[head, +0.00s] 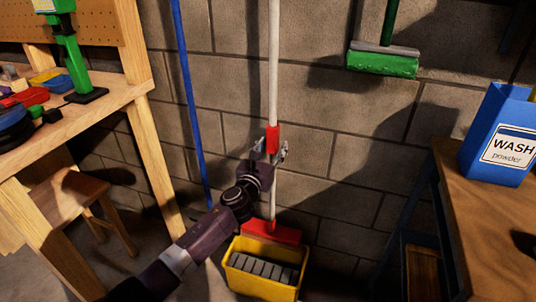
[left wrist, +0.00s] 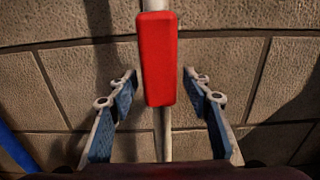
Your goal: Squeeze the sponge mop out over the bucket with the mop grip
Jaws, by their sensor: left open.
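The sponge mop's white pole (head: 273,75) stands upright against the block wall. Its red grip (head: 272,139) is partway up the pole, and it also shows in the left wrist view (left wrist: 159,58). The red mop head (head: 270,232) is at the back rim of the yellow bucket (head: 262,288); whether it touches the rim I cannot tell. A grey ridged piece (head: 264,269) is inside the bucket. My left gripper (head: 271,150) is open, its fingers on either side of the grip with gaps on both sides. My right gripper is not in view.
A wooden workbench (head: 75,118) with tools and a stool (head: 75,198) are at left. A blue pole (head: 187,100) leans on the wall. A green-headed mop or brush (head: 383,63) hangs right. A blue wash powder box (head: 497,135) stands on the right table (head: 480,235).

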